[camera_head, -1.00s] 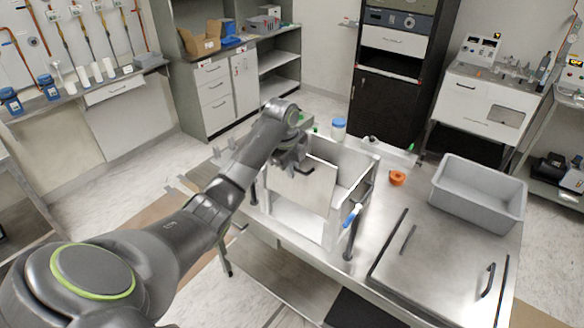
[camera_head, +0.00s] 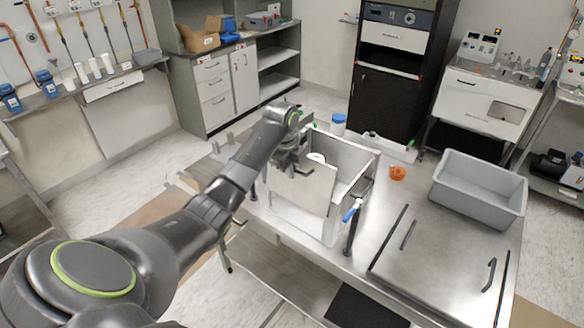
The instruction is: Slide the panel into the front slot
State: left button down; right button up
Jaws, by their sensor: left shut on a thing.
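My left gripper (camera_head: 293,163) comes in from the left and is shut on the top part of the panel (camera_head: 302,190), a flat pale plate. The panel is upright at the front of an open-topped white box (camera_head: 350,150) that stands on the steel table. The panel covers the upper part of the box's open front; below it, the box's lower front and floor show. I cannot tell whether the panel's edges are in the front slot. My right gripper is not in view.
A blue-handled tool (camera_head: 352,211) is at the box's right front corner. A flat steel lid with handles (camera_head: 435,262) lies at the front right. Bottles stand behind the box.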

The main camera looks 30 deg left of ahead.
pick_arm(q)
jog(key=shift+f, duration=0.15)
dwell(0.5)
jog(key=shift+b+x, duration=0.6)
jog(key=shift+x, duration=0.85)
jog(key=shift+s+f+b, duration=0.25)
jog(key=shift+f+b, duration=0.2)
jog(key=shift+f, duration=0.3)
jog(key=shift+s+f+b, duration=0.25)
jog(key=shift+f+b, duration=0.15)
jog(key=shift+f, duration=0.4)
jog(key=shift+d+f+b, duration=0.15)
jog(key=shift+f+b, duration=0.7)
jog(key=shift+f, duration=0.35)
jog(key=shift+f+b, duration=0.3)
jog(key=shift+f, duration=0.1)
